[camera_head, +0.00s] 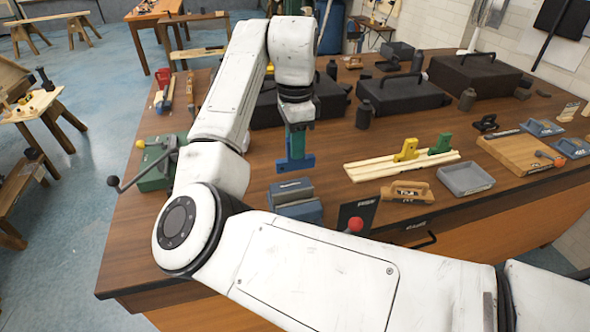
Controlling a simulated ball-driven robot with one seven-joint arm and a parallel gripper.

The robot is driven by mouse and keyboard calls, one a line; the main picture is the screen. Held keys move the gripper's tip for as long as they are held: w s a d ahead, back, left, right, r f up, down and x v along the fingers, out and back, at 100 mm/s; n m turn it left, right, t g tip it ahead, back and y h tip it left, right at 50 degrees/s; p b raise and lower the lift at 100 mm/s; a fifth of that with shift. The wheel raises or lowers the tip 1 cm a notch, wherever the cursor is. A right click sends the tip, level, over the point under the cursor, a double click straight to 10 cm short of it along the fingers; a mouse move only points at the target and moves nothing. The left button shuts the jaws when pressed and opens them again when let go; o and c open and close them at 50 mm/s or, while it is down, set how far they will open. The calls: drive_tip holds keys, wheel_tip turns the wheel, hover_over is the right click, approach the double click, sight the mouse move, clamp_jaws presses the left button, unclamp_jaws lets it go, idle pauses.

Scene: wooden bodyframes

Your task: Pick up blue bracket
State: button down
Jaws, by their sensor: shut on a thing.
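The blue bracket (295,163) hangs below my gripper (297,127), near the middle of the view. My gripper points down and is shut on the bracket's upper part. The fingertips are small and partly hidden here. The bracket's wide lower part looks raised above the wooden table (245,185), though the gap beneath it is hard to judge. It is just behind a blue-grey block-like tool (295,200).
A pale wooden board (365,172) with a yellow bracket (407,150) and a green bracket (440,143) lies to the right. Black cases (400,95) stand behind. A green vise-like tool (155,165) is at the left. A grey tray (466,179) lies farther right.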

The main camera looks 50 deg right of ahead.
wheel_tip(320, 180, up, 16)
drive_tip(key=shift+f, duration=0.15)
